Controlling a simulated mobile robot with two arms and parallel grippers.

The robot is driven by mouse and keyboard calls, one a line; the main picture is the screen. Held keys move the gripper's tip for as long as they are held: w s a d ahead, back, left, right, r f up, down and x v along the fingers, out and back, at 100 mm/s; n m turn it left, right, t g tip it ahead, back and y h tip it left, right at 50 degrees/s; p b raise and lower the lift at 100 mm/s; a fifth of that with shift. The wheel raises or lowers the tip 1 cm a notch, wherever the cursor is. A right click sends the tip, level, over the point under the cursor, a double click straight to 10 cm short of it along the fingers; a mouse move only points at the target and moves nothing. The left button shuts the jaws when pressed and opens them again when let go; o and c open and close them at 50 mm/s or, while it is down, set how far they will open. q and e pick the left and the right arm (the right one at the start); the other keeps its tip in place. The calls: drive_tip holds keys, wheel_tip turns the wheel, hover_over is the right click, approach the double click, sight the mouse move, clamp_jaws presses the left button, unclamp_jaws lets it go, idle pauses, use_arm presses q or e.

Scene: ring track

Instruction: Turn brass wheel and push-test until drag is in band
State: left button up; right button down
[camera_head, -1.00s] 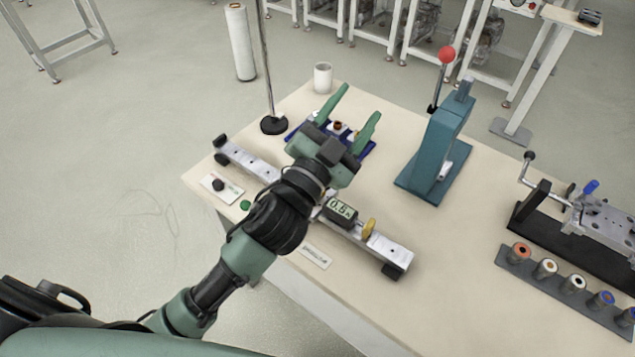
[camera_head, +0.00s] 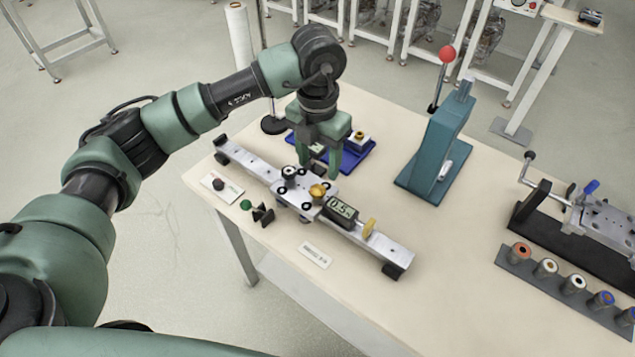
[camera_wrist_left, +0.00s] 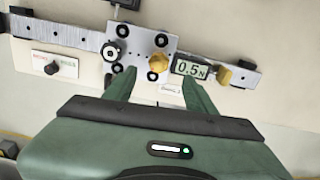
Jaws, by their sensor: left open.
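The brass wheel (camera_head: 318,190) sits on the silver carriage (camera_head: 295,203) that rides on a metal rail (camera_head: 250,163); it also shows in the left wrist view (camera_wrist_left: 157,63). A display (camera_head: 340,209) beside it reads 0.5, with an N visible in the left wrist view (camera_wrist_left: 191,69). A second yellow knob (camera_head: 368,228) is on the rail right of the display. My left gripper (camera_head: 320,172) points down just behind the carriage, open and empty. In the wrist view its fingers (camera_wrist_left: 158,88) lie on either side of the brass wheel's line, apart from it. My right gripper is out of view.
A blue tray (camera_head: 362,157) with small parts lies behind the gripper. A teal press (camera_head: 437,150) stands to the right. A rack of rollers (camera_head: 572,283) and a black-based fixture (camera_head: 570,245) are at far right.

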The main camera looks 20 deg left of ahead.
sight(318, 190)
use_arm(q)
drive_tip(key=shift+a+f, duration=0.15)
drive_tip(key=shift+f, duration=0.2)
wheel_tip(318, 190, down, 7)
drive_tip(key=shift+r+p, duration=0.1)
drive_tip(key=shift+p, duration=0.8)
clamp_jaws()
